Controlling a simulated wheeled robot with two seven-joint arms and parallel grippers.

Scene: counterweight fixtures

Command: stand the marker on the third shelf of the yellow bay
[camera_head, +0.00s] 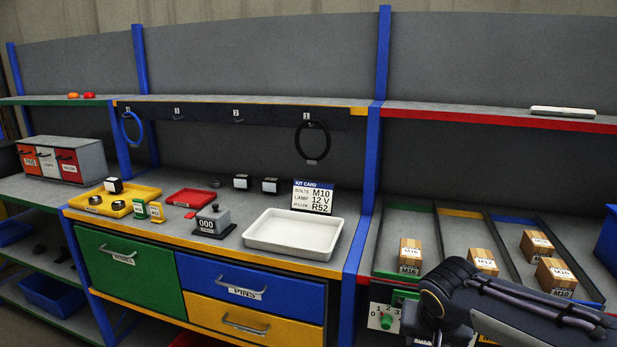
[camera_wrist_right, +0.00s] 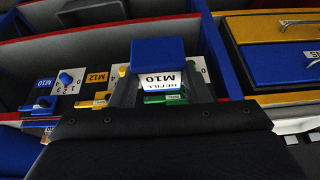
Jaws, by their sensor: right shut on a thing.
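My right gripper (camera_wrist_right: 160,82) is shut on a blue marker (camera_wrist_right: 158,52) with a white label reading REFILL M10, upside down in the right wrist view. The head view shows only my right arm at the lower right; its gripper and the marker are hidden there. The yellow bay is the middle one, with a yellow-edged counter (camera_head: 180,231) and a yellow-edged upper shelf (camera_head: 355,110). The held marker is in front of the red-edged bay to its right. I cannot make out the yellow bay's lower shelves. My left gripper is not in view.
The yellow bay's counter holds a white tray (camera_head: 268,247), a kit card (camera_head: 313,196), a counter block (camera_head: 212,222) and a yellow tray (camera_head: 144,191). Drawers fill its front, including a blue one (camera_head: 236,287). A blue post (camera_head: 362,230) divides it from the right bay, where boxes (camera_head: 411,252) sit in lanes.

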